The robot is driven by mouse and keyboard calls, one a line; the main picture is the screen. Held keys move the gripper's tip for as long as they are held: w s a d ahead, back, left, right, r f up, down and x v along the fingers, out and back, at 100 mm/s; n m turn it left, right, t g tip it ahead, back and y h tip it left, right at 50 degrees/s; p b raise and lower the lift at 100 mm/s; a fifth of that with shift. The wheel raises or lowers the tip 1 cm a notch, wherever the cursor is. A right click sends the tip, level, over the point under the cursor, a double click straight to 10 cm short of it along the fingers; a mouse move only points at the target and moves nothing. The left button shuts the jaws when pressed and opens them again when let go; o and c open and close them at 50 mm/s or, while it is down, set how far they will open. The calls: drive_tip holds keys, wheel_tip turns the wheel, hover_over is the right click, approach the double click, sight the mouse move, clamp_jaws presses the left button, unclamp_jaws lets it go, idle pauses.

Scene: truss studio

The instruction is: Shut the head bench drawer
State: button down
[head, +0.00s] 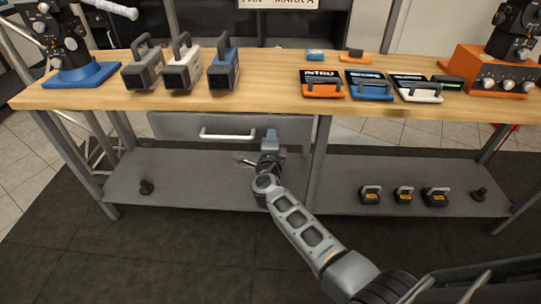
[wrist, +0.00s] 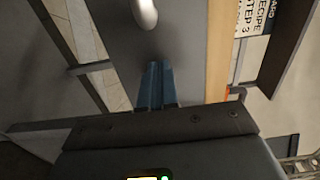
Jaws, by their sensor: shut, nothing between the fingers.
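The bench drawer has a plain grey front (head: 180,124) with a pale bar handle (head: 228,135), under the left half of the wooden bench top. Its inside does not show, and I cannot tell how far it stands out. My gripper (head: 271,133) is shut and empty, to the right of the handle, in front of the drawer's right part. In the wrist view the shut blue fingers (wrist: 156,80) point at the grey drawer front (wrist: 185,45), with the handle (wrist: 145,12) beyond them. Whether the tips touch the front is unclear.
The bench top (head: 270,82) holds grey, white and blue handled blocks (head: 182,72), several flat handled cases (head: 371,90) and an orange control box (head: 487,72).

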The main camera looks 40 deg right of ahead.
drive_tip(key=x, duration=0.3)
drive_tip(key=shift+r+b, duration=0.2)
drive_tip(key=shift+b, duration=0.15)
drive_tip(key=shift+d, duration=0.1)
drive_tip(key=shift+s, duration=0.1)
drive_tip(key=p+v, duration=0.1)
drive_tip(key=v, duration=0.7)
drive_tip(key=shift+a+f+p, duration=0.2)
drive_tip(key=shift+p, duration=0.2)
drive_tip(key=shift+s, duration=0.1)
